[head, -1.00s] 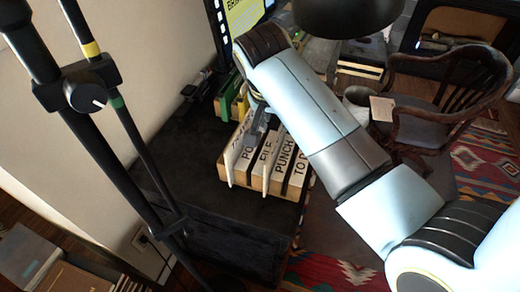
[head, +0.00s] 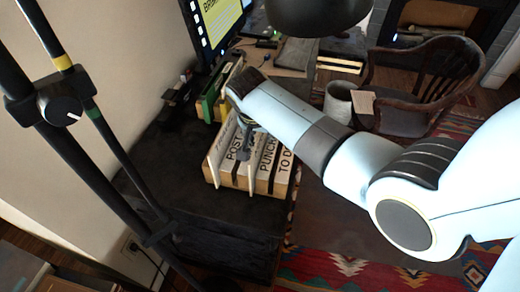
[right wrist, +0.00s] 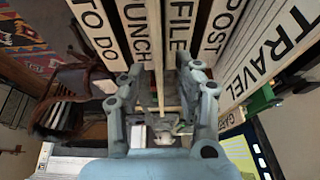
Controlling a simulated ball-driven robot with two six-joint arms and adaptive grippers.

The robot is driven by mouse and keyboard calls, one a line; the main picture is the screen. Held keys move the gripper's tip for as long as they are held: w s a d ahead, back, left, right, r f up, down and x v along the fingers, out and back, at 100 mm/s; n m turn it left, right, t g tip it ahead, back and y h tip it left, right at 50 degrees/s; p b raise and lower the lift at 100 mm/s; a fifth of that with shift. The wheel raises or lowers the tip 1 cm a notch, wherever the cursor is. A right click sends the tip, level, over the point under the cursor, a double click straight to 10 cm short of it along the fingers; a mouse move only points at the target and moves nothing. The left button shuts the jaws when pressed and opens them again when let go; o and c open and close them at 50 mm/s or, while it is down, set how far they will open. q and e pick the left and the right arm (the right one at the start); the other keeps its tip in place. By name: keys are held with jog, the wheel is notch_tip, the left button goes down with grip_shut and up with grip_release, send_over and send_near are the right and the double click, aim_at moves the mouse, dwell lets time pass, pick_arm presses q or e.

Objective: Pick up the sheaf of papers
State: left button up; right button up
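My right gripper (head: 246,152) reaches down over a wooden sorter (head: 232,189) with upright labelled boards. In the right wrist view its two fingers (right wrist: 160,72) are apart, with thin pale upright edges between them, below the FILE and PUNCH boards. It does not look closed on anything. Thin white upright pieces (head: 253,178) stand in the sorter's slots; I cannot tell for certain which is the sheaf of papers. My left gripper is not in view.
The sorter stands on a dark desk (head: 180,225). Green and yellow folders (head: 211,100) and a monitor (head: 215,22) are behind it. A wooden chair (head: 430,85) and a pale round pot (head: 340,101) are to the right. A dark stand crosses the left side.

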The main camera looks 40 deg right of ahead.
jog(key=shift+f, duration=0.2)
dwell(0.6)
jog(key=shift+c, duration=0.4)
grip_shut()
